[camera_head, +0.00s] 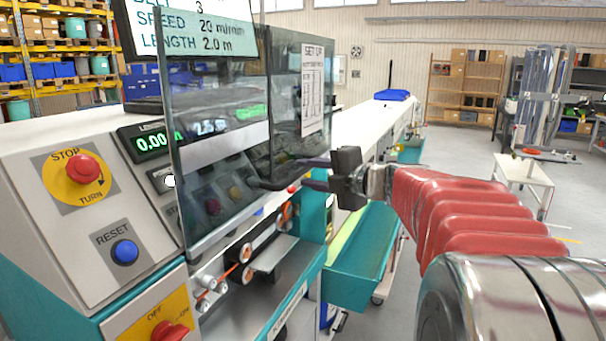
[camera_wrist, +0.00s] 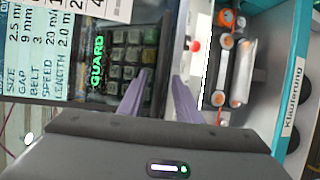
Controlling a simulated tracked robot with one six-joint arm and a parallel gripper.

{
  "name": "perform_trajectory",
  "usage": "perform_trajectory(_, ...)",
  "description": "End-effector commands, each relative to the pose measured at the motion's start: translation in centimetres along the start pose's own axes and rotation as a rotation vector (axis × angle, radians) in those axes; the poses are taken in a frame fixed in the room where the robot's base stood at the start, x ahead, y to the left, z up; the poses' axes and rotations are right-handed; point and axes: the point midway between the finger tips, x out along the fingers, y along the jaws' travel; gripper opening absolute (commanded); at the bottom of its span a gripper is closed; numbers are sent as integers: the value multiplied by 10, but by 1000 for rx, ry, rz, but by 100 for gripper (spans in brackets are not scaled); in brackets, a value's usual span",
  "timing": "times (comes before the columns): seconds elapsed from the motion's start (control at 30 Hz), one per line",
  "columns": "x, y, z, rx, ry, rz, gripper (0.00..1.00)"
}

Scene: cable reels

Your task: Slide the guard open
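The guard (camera_head: 220,135) is a clear panel at the front of the machine in the head view, left of my gripper. A dark curved handle (camera_head: 268,185) sits at its lower right edge. My gripper (camera_head: 303,173) points left at this handle, with its fingertips close to it; I cannot tell whether they touch. In the wrist view, the two purple fingers (camera_wrist: 162,77) stand apart, and no object clearly shows gripped between them. A green GUARD readout (camera_wrist: 97,62) shows beside a keypad.
The control panel has a red stop knob (camera_head: 84,169) and a blue reset button (camera_head: 124,252). Orange rollers (camera_head: 246,253) lie below the guard. A teal trough (camera_head: 360,262) stands under my gripper. Open floor lies to the right.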

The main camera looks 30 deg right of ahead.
Motion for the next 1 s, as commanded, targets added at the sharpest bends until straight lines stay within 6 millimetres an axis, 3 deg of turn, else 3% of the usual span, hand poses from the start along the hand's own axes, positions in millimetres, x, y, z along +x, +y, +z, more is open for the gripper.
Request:
perform_trajectory(0.3, -55, 0, 0, -2, -2, 1, 31)
perform_trajectory(0.6, -97, 0, 0, -2, -1, 1, 31)
perform_trajectory(1.0, -109, -1, -1, -1, 2, 0, 31)
